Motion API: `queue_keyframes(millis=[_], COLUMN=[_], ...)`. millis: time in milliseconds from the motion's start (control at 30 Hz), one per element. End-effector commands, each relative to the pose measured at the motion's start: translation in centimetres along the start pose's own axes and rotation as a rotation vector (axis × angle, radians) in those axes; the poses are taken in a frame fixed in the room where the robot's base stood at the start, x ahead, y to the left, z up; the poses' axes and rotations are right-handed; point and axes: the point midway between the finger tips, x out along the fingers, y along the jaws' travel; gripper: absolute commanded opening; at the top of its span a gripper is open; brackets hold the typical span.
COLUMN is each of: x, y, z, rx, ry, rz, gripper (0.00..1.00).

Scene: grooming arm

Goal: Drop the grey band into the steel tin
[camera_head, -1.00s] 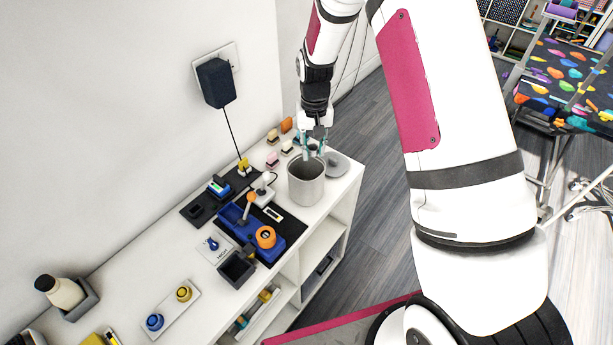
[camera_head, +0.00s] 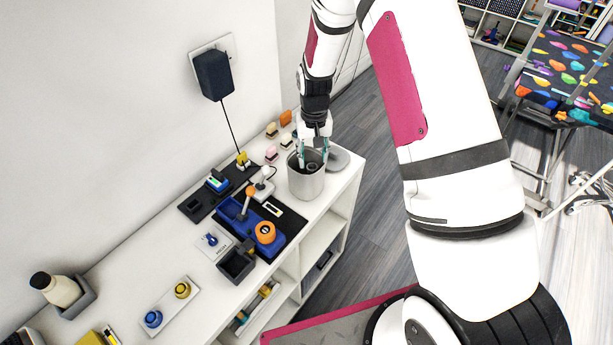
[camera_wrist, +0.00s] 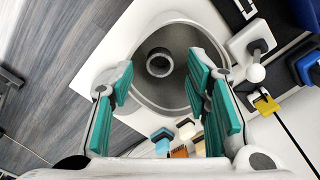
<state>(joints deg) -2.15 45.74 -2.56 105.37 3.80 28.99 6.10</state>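The steel tin (camera_head: 306,187) stands upright near the far end of the white counter. In the wrist view I look down into the tin (camera_wrist: 182,36). My gripper (camera_head: 313,160) points down at the tin's mouth, its teal fingertips at the rim. In the wrist view my gripper (camera_wrist: 163,92) is open, with a wide gap between the pads. The grey band (camera_wrist: 159,62), a small dark ring, shows inside the tin, clear of both fingers. It also shows in the head view (camera_head: 312,167). I cannot tell whether it touches the tin's bottom.
A grey round lid-like object (camera_head: 338,158) lies behind the tin. A white switch-like device (camera_head: 262,188) and a blue tool holder (camera_head: 247,222) on a black mat are to its left. Small coloured blocks (camera_head: 271,153) stand near the wall. The counter edge is close on the right.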

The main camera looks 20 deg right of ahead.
Motion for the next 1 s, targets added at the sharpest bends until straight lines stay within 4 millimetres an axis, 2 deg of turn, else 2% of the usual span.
queue_keyframes(millis=[300, 433, 800, 1000], x=[-0.1, -1.1, -8.2, -11.0], y=[0.0, 0.0, 0.0, 0.0], z=[0.0, -0.1, -0.1, -0.1], rx=[0.0, 0.0, 0.0, 0.0], ry=[0.0, 0.002, 0.005, 0.003], rz=[0.0, 0.0, -0.001, -0.001], gripper=[0.5, 0.5, 0.5, 0.5])
